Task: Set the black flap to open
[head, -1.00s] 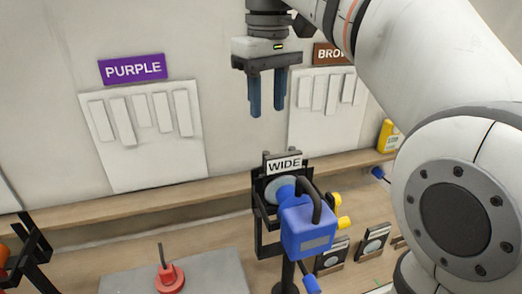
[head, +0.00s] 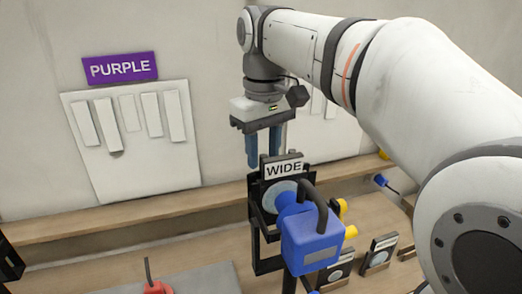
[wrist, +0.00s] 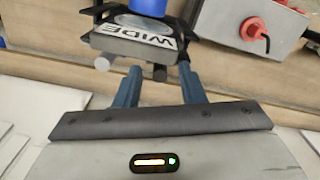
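I cannot surely tell a black flap in either view. My gripper (head: 264,158) hangs fingers down in the head view, just above and behind the WIDE sign (head: 284,169). Its two blue fingers are apart, with nothing seen between them. The black stand (head: 256,225) carries the sign, a pale round disc and a blue block (head: 312,242) with a black handle.
Small black plates with pale discs (head: 380,252) stand tilted on the wooden shelf, right of the stand. A red knob (wrist: 257,27) sits on a grey box. The PURPLE panel (head: 135,140) with white strips is on the wall. My arm covers the upper right.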

